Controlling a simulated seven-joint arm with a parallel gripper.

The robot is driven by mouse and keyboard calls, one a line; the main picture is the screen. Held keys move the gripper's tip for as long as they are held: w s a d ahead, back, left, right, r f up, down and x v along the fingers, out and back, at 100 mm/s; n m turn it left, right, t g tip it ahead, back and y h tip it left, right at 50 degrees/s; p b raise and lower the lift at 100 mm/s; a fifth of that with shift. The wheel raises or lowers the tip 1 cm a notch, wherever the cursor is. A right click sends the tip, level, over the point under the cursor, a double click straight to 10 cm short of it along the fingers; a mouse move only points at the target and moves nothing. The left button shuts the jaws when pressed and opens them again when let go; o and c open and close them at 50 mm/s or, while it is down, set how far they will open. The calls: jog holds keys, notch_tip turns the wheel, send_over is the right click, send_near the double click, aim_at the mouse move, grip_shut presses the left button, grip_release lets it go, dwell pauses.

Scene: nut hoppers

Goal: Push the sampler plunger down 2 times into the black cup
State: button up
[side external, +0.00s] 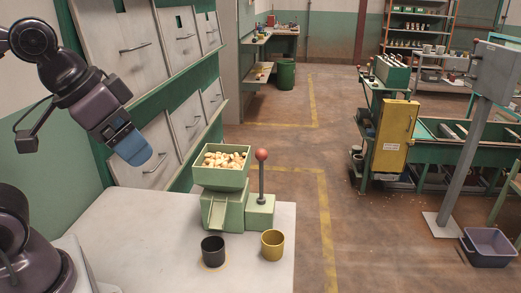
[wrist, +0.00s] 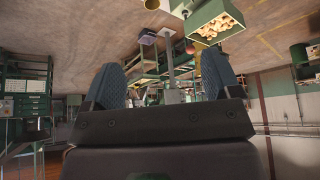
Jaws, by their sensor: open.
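The sampler (side external: 222,205) is a pale green machine on the white table, with an open hopper full of nuts (side external: 226,159) and a chute at its front. Its plunger (side external: 261,155) stands up at the right, a red ball on a dark rod above a green block. The black cup (side external: 213,251) sits in front of the chute. A yellow cup (side external: 273,244) stands to its right. My gripper (side external: 136,148) is up at the left, well away from the sampler. In the wrist view its two blue fingers (wrist: 168,88) are apart with nothing between them. The hopper (wrist: 214,27) also shows there, upside down.
The white table (side external: 140,225) has bare room left of the sampler. Green-framed cabinets with grey doors (side external: 140,40) stand behind it.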

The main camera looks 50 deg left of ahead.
jog(key=shift+f, duration=0.1)
jog(key=c, duration=0.5)
jog(key=shift+w+f, duration=0.15)
jog(key=shift+f, duration=0.2)
jog(key=c, duration=0.4)
jog(key=shift+w+d+f+g, duration=0.15)
jog(key=shift+w+g, duration=0.2)
jog(key=shift+w, duration=0.25)
jog(key=shift+w+d+f+g, duration=0.15)
jog(key=shift+w+g, duration=0.2)
jog(key=shift+w, duration=0.2)
grip_shut()
jog(key=w+a+r+m+g+y, duration=0.1)
jog(key=w+m+g+y, duration=0.3)
jog(key=w+m, duration=1.4)
jog(key=shift+w+r, duration=0.6)
jog(key=shift+w, duration=4.2)
